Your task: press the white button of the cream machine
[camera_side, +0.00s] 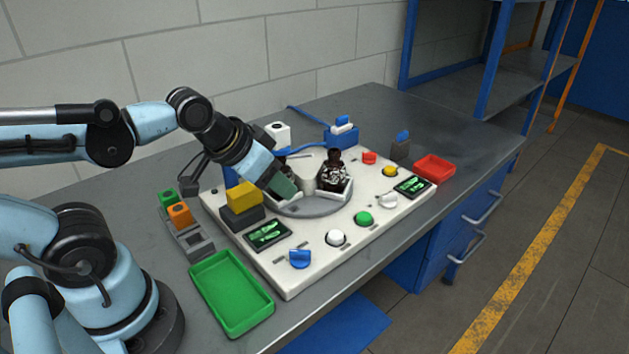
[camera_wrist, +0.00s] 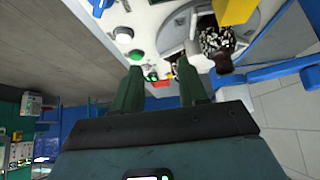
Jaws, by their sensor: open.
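The cream machine (camera_side: 312,265) is a flat panel on the grey table. Its white button (camera_side: 336,237) is a round cap near the front edge, left of the green button (camera_side: 363,218). The white button also shows at the top of the wrist view (camera_wrist: 122,34), beyond my fingers. My gripper (camera_side: 285,188) is over the left side of the machine's round turntable, behind the white button and apart from it. In the wrist view my gripper (camera_wrist: 158,68) has its two dark green fingers spread with nothing between them.
An amber bottle (camera_side: 333,174) stands on the turntable, right of my gripper. A yellow block (camera_side: 242,195) on a dark base is close to its left. A blue knob (camera_side: 300,258) is left of the white button. Green (camera_side: 226,290) and red (camera_side: 434,166) trays flank the machine.

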